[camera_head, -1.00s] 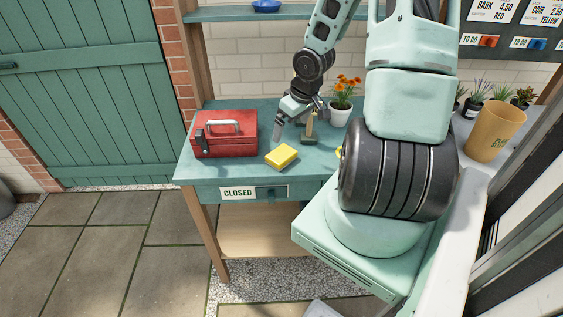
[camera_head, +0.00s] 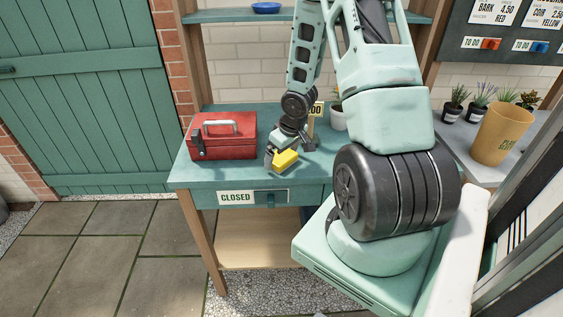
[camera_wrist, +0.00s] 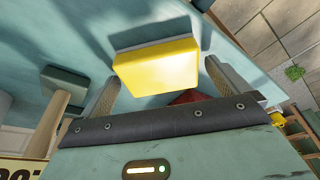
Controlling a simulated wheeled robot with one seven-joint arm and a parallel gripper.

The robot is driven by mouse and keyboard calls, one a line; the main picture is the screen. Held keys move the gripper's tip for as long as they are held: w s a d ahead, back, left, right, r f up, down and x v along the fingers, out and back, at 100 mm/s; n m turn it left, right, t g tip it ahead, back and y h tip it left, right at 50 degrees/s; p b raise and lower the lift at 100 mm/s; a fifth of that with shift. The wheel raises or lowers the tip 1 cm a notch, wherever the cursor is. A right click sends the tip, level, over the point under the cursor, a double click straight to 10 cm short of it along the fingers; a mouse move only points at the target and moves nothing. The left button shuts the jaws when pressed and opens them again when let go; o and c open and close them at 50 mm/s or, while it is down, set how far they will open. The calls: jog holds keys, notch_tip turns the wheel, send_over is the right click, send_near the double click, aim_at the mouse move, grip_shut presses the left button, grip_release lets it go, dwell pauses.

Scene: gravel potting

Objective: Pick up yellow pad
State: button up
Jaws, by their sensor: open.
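The yellow pad (camera_head: 286,159) lies on the green table near its front edge, right of the red toolbox. In the wrist view the yellow pad (camera_wrist: 158,66) shows a grey underside layer and sits ahead of the fingertips, roughly between them. My gripper (camera_head: 281,158) is at the pad, pointing down. It is open in the wrist view (camera_wrist: 160,80), one finger on each side of the pad's near end. I cannot tell whether either finger touches it.
The red toolbox (camera_head: 223,137) stands left of the pad. A wooden post on a dark base (camera_wrist: 56,115) is close beside the left finger. The CLOSED sign (camera_head: 236,197) is on the table front.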

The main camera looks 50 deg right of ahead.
aim_at(283, 156)
jog(key=c, duration=1)
jog(key=shift+r, duration=0.1)
notch_tip(283, 156, up, 10)
jog(key=p, duration=0.4)
jog(key=shift+p, duration=0.3)
